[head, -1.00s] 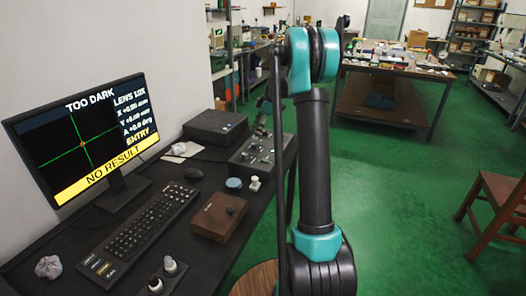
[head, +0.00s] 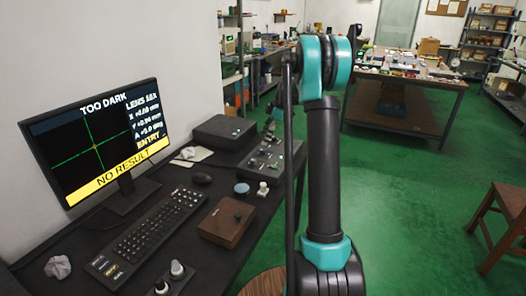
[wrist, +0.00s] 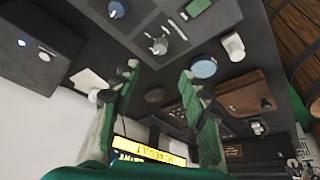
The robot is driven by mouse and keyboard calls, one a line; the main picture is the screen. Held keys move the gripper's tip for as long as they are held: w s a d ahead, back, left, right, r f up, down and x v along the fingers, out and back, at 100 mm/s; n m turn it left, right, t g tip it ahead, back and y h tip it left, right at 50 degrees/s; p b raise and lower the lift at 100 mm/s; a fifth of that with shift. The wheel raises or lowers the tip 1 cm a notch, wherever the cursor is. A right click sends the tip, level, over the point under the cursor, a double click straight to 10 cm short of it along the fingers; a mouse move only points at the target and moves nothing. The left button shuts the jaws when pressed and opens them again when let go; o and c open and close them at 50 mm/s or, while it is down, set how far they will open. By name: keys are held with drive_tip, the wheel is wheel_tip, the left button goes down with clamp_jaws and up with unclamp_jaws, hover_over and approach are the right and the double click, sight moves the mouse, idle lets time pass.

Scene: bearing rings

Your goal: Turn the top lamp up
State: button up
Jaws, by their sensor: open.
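The monitor (head: 95,140) at the left of the head view reads TOO DARK and NO RESULT. I cannot read which control is the top lamp. My gripper (wrist: 160,72) is open, with green fingers apart and nothing between them. It hangs above the desk, and the panel shows beyond its fingertips.
A blue puck (head: 241,188), a white peg (head: 262,189) and a brown box (head: 227,222) sit near the control box. A dark box (head: 224,131) stands behind.

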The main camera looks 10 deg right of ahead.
sight(263, 150)
drive_tip(key=w+r+m+h, duration=0.5)
drive_tip(key=w+r, duration=0.1)
drive_tip(key=w, duration=0.2)
drive_tip(key=f, duration=1.7)
drive_tip(key=shift+w+d+f, duration=0.1)
drive_tip(key=shift+w+d, duration=0.15)
drive_tip(key=shift+d, duration=0.15)
drive_tip(key=shift+c, duration=0.6)
clamp_jaws()
